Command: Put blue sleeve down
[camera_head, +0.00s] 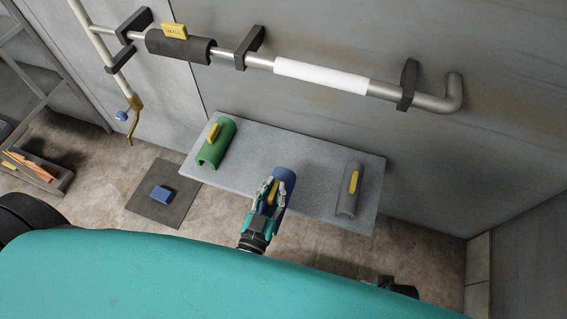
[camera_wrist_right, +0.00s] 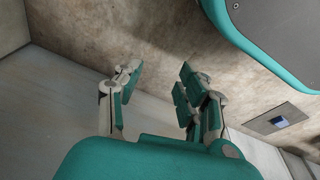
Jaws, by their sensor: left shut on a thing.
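The blue sleeve (camera_head: 285,178) is at the middle of the grey shelf (camera_head: 260,143) in the head view, with a yellow grip on its top. My left gripper (camera_head: 271,193) is shut on the blue sleeve, its fingers around the yellow grip. I cannot tell whether the sleeve touches the shelf or is just above it. My right gripper (camera_wrist_right: 155,85) is open and empty in the right wrist view, with its fingers apart over the floor and wall.
A green sleeve (camera_head: 218,143) lies at the shelf's left and a grey sleeve (camera_head: 347,192) at its right. Above, a wall pipe (camera_head: 255,61) carries a black sleeve (camera_head: 190,48) and a white section (camera_head: 320,76). A blue block (camera_head: 161,194) lies on a dark floor mat (camera_head: 148,210).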

